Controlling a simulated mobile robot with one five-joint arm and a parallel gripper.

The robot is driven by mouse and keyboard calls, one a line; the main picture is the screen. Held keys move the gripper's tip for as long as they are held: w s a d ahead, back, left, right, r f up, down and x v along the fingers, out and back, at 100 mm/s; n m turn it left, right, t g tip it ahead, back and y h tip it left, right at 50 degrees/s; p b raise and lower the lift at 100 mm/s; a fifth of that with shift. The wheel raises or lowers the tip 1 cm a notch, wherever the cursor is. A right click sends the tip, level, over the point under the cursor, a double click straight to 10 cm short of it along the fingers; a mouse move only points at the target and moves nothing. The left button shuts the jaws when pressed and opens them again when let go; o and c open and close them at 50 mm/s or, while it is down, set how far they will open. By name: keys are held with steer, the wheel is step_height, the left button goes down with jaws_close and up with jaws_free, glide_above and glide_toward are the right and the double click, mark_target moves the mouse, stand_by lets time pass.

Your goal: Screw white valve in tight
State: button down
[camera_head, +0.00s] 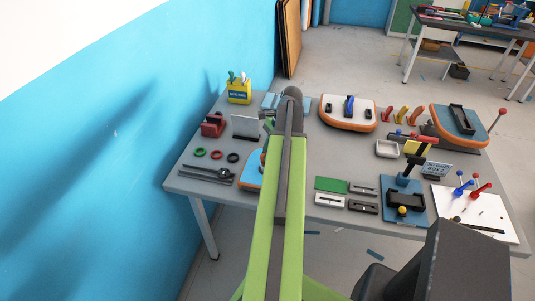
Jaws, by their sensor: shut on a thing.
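My green and dark arm reaches up the middle of the view and across the table. My gripper is hidden behind the arm, so neither its jaws nor what is in them can be seen. I cannot make out a white valve. A blue inflatable board with an orange edge (252,174) lies just left of the arm, its right part covered by it. A white board with an orange edge (364,124) lies right of the arm's far end and carries a small blue part. A darker blue board with an orange edge (445,120) lies at the right back.
The grey table (312,164) stands beside a blue wall. A yellow box of tools (239,92) and several rings are at left. A blue fixture (396,211), small blocks and a white plate with knobs (448,203) are at right. Bare tabletop shows right of the arm.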

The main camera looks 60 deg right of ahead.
steer(key=m, duration=0.2)
steer(key=shift+s+a+m+t+h, duration=0.1)
steer(key=shift+m+t+h, duration=0.3)
steer(key=shift+m, duration=0.3)
steer(key=shift+m+t+h, duration=0.3)
steer(key=shift+m, duration=0.4)
steer(key=shift+m+h, duration=0.3)
steer(key=shift+m, duration=0.7)
